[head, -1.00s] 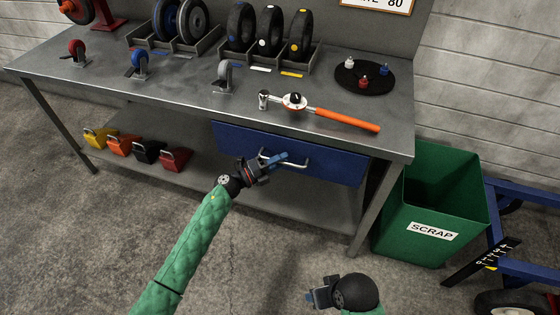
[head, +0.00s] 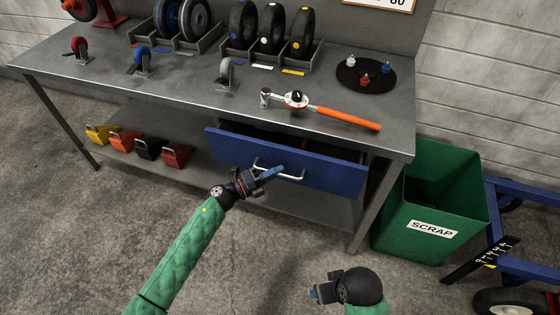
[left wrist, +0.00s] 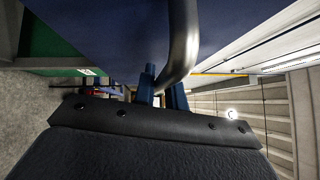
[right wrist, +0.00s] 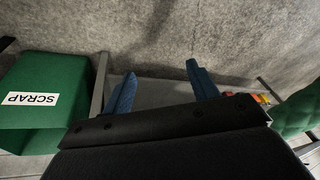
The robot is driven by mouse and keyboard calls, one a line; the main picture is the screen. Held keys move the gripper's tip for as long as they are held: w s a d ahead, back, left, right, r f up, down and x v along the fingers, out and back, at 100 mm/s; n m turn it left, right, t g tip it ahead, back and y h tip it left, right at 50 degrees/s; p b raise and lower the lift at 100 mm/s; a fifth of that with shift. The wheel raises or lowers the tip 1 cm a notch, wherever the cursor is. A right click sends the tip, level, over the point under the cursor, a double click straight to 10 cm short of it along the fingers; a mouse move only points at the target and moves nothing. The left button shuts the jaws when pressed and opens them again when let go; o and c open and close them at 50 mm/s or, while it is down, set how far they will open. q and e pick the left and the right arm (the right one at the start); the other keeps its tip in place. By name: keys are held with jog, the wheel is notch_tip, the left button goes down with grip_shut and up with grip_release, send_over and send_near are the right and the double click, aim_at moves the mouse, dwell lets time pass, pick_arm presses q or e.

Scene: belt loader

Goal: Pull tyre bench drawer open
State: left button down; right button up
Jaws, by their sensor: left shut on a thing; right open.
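The blue drawer (head: 325,172) sits under the bench top and stands partly open, with a dark gap showing behind its front. Its silver bar handle (head: 292,177) is on the drawer front. My left gripper (head: 272,173) is shut on the left part of this handle. In the left wrist view the handle (left wrist: 183,50) runs between the blue fingers, close to the drawer front (left wrist: 110,35). My right gripper (head: 318,293) is open and empty, low in front of the bench; its two blue fingers (right wrist: 163,88) are spread apart in the right wrist view.
The bench top (head: 190,95) carries a torque wrench (head: 335,115), casters, racked wheels and a round black tray (head: 364,77). A green scrap bin (head: 430,205) stands right of the bench, beside a blue cart frame (head: 525,195). Coloured chocks line the lower shelf. Floor in front is clear.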

pick_arm(q)
jog(key=s+a, duration=0.3)
jog(key=s, duration=0.8)
jog(key=s+a, duration=0.4)
jog(key=s, duration=0.8)
jog(key=shift+s+a, duration=0.15)
jog(key=shift+a, duration=0.15)
pick_arm(e)
jog(key=shift+d+r, duration=0.2)
jog(key=shift+a, duration=0.2)
pick_arm(q)
jog(key=c, duration=1.5)
grip_release()
jog(key=shift+o, duration=0.2)
pick_arm(e)
jog(key=shift+s+d+f, duration=0.1)
jog(key=shift+s+d, duration=0.05)
jog(key=shift+s, duration=0.05)
jog(key=shift+d, duration=0.15)
